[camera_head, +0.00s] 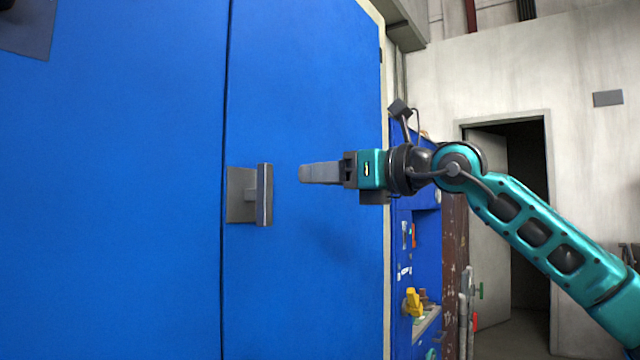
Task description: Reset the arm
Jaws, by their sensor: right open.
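My right gripper (303,174) is at the end of my teal right arm, which comes in from the right. It is seen side-on, its fingers point left, and it is open and empty. It is in front of the blue door (310,80), to the right of the grey metal handle (264,195) and apart from it. The handle is upright on a grey plate beside the dark vertical seam between two blue panels. My left gripper is not in view.
A blue cabinet with a shelf (427,325) holding a yellow item (412,302) stands behind my right arm. A dark open doorway (525,220) is in the pale wall (560,70) at the right. The space before the left blue panel (110,180) is clear.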

